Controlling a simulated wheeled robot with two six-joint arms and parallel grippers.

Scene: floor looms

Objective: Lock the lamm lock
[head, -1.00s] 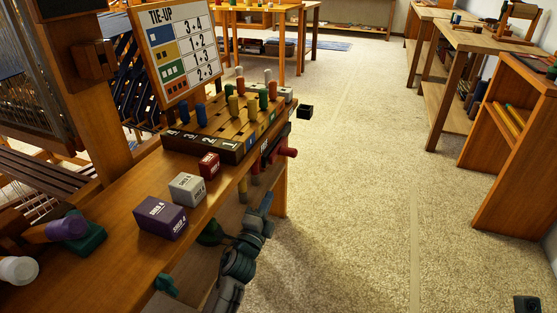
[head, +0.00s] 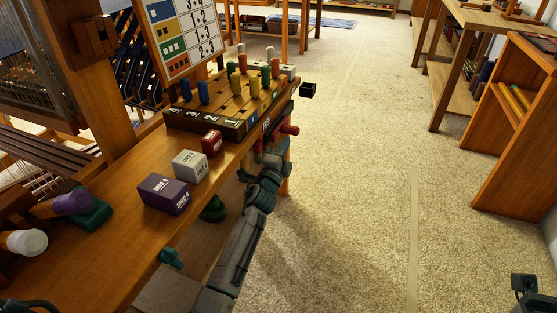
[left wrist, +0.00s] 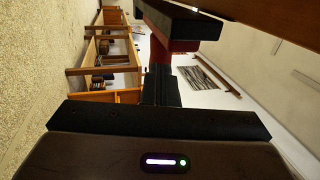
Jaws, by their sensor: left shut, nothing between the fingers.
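A red handle (head: 289,130) sticks out below the front edge of the bench, near the far end. It carries no label I can read as the lamm lock. My left gripper (head: 272,154) is low beside the bench edge, just below and near the handle; its fingertips are partly hidden. In the left wrist view my left gripper (left wrist: 161,85) is shut and empty. A red part (left wrist: 186,45) with a black plate (left wrist: 180,18) is just beyond the fingers; I cannot tell whether they touch.
The bench (head: 120,235) carries a purple box (head: 165,194), a grey box (head: 190,165), a red box (head: 212,143) and a peg board (head: 225,105) with coloured pegs. A small black block (head: 308,90) juts out at the far end.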

